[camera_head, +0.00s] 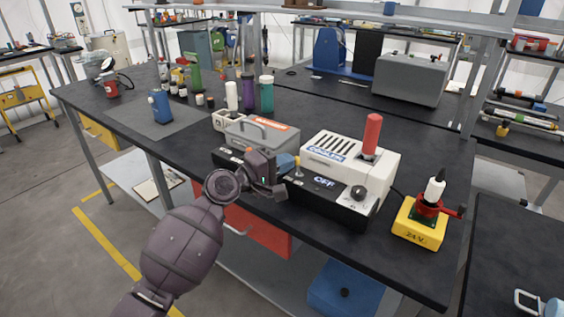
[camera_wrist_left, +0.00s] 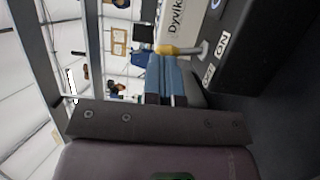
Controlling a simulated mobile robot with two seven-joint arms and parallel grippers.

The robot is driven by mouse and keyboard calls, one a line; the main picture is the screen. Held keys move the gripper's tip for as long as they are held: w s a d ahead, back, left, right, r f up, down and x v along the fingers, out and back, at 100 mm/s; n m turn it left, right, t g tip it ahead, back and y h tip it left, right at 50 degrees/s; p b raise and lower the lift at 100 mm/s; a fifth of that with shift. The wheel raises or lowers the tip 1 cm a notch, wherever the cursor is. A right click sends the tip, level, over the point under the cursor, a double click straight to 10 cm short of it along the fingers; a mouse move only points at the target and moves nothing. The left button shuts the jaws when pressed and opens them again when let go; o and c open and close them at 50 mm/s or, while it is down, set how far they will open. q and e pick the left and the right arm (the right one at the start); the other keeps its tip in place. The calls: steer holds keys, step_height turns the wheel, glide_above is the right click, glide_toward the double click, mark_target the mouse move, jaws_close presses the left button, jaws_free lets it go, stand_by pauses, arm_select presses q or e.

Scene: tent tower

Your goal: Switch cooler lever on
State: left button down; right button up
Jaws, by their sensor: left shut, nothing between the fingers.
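The cooler (camera_head: 345,155) is a white vented box with a lettered label. It sits by a black control base (camera_head: 340,206) marked OFF. A small metallic lever (camera_head: 298,171) stands on the base, left of the OFF mark; in the left wrist view a grey lever (camera_wrist_left: 198,48) shows near the ON and OFF labels. My left gripper (camera_head: 291,162) is shut and empty, its blue fingers and yellow tips beside the lever. The tips (camera_wrist_left: 172,52) overlap it in view; contact is unclear. The gripper hides the base's left part. My right gripper is out of view.
A red cylinder (camera_head: 371,135) stands on the cooler. A yellow 24V box (camera_head: 420,225) with a red clamp is at the right. Several bottles stand farther back. Black bench top (camera_head: 300,104) is clear beyond the cooler.

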arm_select(q)
steer(key=shift+s+d+r+m+y+p, duration=0.15)
steer(key=shift+d+r+m+p, duration=0.1)
steer(key=shift+m, duration=0.25)
steer(key=shift+s+d+r+m+y+p, duration=0.1)
steer(key=shift+m+y+p, duration=0.1)
steer(key=shift+m, duration=0.3)
steer(key=shift+s+d+m, duration=0.15)
steer(key=shift+d+m, duration=0.05)
steer(key=shift+m, duration=0.3)
steer(key=shift+s+d+m+y+p, duration=0.15)
steer(key=shift+m+y+p, duration=0.1)
steer(key=shift+m+p, duration=0.2)
steer(key=shift+d+g, duration=0.1)
steer(key=shift+g, duration=0.2)
steer(key=shift+s+d+m+y+p, duration=0.2)
steer(key=shift+m+y+p, duration=0.1)
steer(key=shift+m+p, duration=0.3)
steer(key=shift+m, duration=0.25)
